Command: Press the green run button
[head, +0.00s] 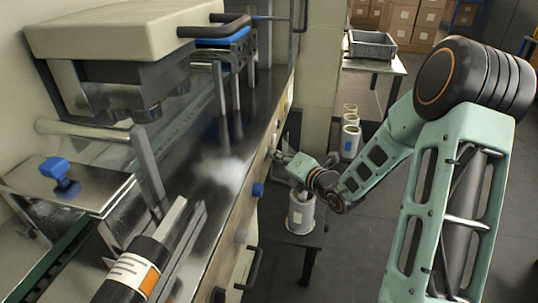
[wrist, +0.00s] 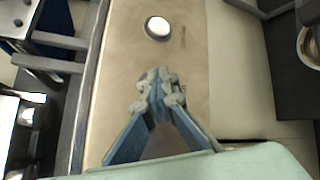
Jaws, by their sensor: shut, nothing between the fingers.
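My gripper (head: 279,157) is at the machine's front side in the head view, its tips close to the front panel. In the wrist view my gripper (wrist: 157,82) has its two fingers together, with nothing between them, in front of a beige panel (wrist: 120,85). A round white button (wrist: 157,27) with a dark rim sits on that panel, a little above the fingertips in the picture. I see no green button in either view; the fingers cover part of the panel. I cannot tell whether the fingertips touch the panel.
The flow wrapper (head: 215,170) fills the left, with a blue knob (head: 258,189) and a black handle (head: 253,268) on its front. A film roll (head: 300,213) stands on a dark table below my gripper. A grey crate (head: 371,45) sits behind. Floor is free at right.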

